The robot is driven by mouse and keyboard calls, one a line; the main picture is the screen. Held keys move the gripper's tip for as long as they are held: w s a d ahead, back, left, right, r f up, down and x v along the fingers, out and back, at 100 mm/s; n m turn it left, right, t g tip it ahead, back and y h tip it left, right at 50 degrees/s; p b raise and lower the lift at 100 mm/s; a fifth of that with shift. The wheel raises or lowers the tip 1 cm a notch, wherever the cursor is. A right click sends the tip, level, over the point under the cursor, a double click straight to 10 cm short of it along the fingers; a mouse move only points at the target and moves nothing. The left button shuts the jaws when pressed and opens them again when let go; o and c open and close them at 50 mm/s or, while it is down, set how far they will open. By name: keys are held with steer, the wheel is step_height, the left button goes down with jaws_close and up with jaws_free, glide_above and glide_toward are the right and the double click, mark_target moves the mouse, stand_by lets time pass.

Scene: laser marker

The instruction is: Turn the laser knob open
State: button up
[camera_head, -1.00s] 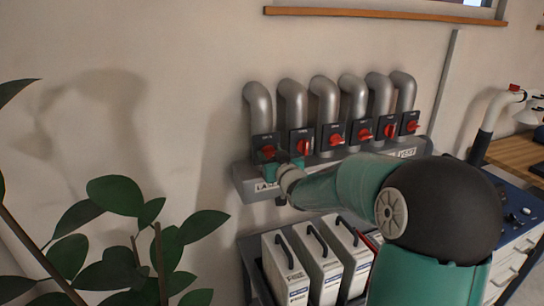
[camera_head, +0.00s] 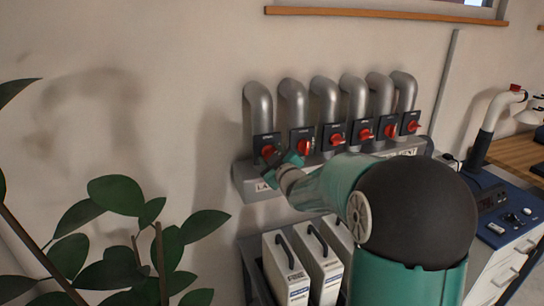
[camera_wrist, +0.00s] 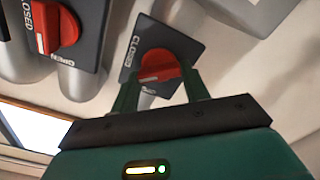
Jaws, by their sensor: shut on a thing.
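The leftmost red knob (camera_head: 267,151) sits on a black square plate below a grey pipe, on the wall-mounted unit. In the wrist view, my gripper (camera_wrist: 160,84) has its two green fingers on either side of this red knob (camera_wrist: 158,66), shut on it. The label under this knob is partly readable, starting with "LA".
A neighbouring red knob (camera_wrist: 54,28) is close by in the wrist view, with CLOSED and OPEN on its plate. Several similar knobs continue rightward. A leafy plant (camera_head: 120,235) stands at lower left. White boxes (camera_head: 287,270) stand below the unit.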

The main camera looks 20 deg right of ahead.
steer(key=n, duration=1)
steer(key=shift+f, duration=0.2)
steer(key=shift+n, duration=0.3)
steer(key=o, duration=1)
steer(key=shift+s, duration=0.15)
steer(key=s, duration=1.3)
steer(key=shift+s+a, duration=0.1)
steer(key=shift+s, duration=0.2)
